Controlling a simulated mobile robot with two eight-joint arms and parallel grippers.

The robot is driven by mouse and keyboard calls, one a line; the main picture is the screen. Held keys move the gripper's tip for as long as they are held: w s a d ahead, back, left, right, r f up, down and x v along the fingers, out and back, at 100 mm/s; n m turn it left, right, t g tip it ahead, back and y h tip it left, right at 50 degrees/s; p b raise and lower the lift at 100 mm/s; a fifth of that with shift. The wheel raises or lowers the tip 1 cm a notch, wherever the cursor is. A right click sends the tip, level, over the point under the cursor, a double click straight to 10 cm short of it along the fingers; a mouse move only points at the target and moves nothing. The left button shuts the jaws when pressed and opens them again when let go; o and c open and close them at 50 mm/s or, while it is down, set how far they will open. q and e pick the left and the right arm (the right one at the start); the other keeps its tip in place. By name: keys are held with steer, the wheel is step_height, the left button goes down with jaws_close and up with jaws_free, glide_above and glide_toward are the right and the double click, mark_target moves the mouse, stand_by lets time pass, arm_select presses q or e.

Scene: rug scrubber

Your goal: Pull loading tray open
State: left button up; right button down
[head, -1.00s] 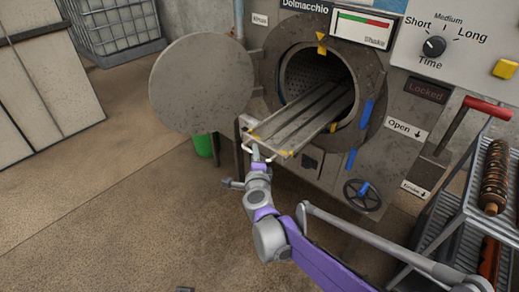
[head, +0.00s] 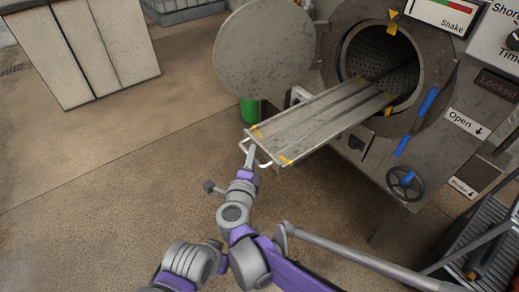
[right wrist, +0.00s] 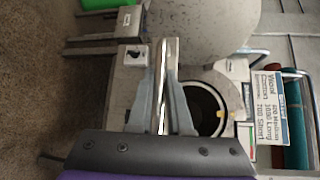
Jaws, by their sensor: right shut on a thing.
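The loading tray (head: 325,112) is a long grey ribbed slab with yellow corner marks. It sticks far out of the round drum opening (head: 380,60) of the grey machine, its inner end still inside the drum. A pale wire handle (head: 264,163) is on its outer end. My right gripper (head: 250,156) is at the left part of this handle and shut on it. In the right wrist view my right gripper (right wrist: 162,85) has its two fingers close around a thin bright edge. My left gripper is not in view.
The round machine door (head: 263,50) hangs open left of the drum. A green container (head: 250,110) stands below it. A handwheel (head: 404,182) is at the lower right, beside a metal rack (head: 485,225). The floor in front of the tray is clear.

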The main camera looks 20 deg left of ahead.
stand_by(0.3)
steer(key=c, duration=0.8)
jaws_free()
steer(key=shift+c, duration=0.2)
